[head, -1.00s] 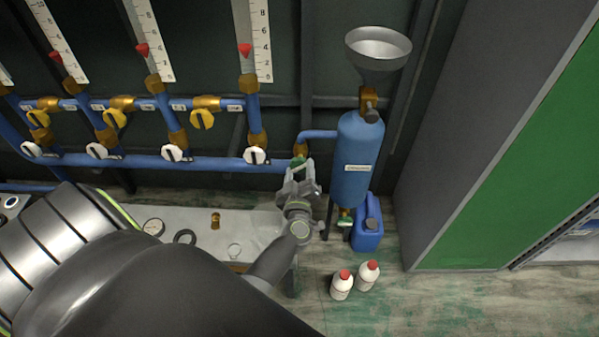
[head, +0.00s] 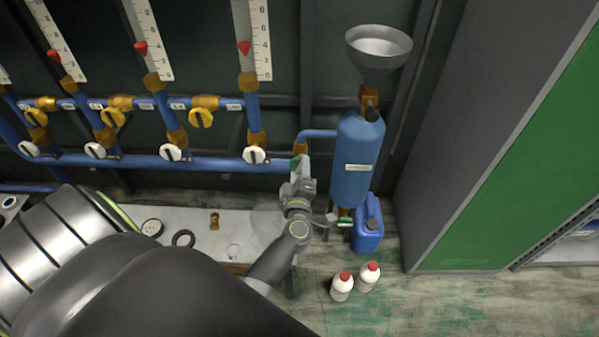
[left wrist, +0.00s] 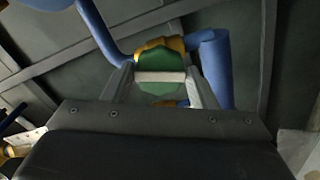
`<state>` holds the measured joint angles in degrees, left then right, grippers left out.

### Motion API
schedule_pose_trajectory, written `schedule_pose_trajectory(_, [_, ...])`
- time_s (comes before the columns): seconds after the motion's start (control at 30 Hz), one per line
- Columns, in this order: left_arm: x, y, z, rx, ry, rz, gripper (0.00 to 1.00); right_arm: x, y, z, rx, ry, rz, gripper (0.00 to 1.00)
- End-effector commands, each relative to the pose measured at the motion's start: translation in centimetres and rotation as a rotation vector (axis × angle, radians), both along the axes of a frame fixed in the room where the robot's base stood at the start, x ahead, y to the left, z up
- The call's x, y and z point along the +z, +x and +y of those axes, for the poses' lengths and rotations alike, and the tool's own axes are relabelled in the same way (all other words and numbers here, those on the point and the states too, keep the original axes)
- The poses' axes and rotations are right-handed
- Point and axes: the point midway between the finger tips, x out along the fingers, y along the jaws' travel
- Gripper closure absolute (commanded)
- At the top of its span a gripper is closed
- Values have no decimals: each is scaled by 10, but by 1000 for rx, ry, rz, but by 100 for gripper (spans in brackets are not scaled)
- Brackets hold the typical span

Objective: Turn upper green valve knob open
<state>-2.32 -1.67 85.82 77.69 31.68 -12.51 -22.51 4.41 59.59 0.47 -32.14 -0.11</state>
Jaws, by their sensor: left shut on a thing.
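The upper green valve knob (head: 296,160) sits on a brass fitting at the right end of the lower blue pipe, beside the blue tank (head: 358,160). In the left wrist view the green knob (left wrist: 158,57) has a pale bar across its face and lies between the two fingers. My left gripper (head: 299,172) is shut on the knob and partly hides it in the head view; it also shows in the left wrist view (left wrist: 160,78). A lower green valve (head: 345,222) is under the tank. My right gripper is not in view.
A funnel (head: 378,48) tops the tank. A blue jug (head: 368,230) and two white bottles (head: 342,287) with red caps stand on the floor at right. White-knobbed valves (head: 254,155) line the pipe to the left. A pale bench (head: 200,245) with small parts lies below.

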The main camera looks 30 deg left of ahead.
Motion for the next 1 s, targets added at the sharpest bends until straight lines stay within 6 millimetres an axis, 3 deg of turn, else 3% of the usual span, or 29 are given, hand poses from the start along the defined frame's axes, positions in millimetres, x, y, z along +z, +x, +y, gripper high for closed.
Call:
schedule_pose_trajectory(0.27, [0,0,0,1,-28,-18,75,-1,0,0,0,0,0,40])
schedule_pose_trajectory(0.5, [0,0,0,1,-258,-160,75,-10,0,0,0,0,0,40])
schedule_pose_trajectory(0.53, [0,0,0,1,-269,-166,47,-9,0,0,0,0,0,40])
schedule_pose_trajectory(0.63, [1,0,0,0,-263,-161,34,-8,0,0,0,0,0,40])
schedule_pose_trajectory(1.0, [0,-5,-3,1,-260,-157,31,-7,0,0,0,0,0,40])
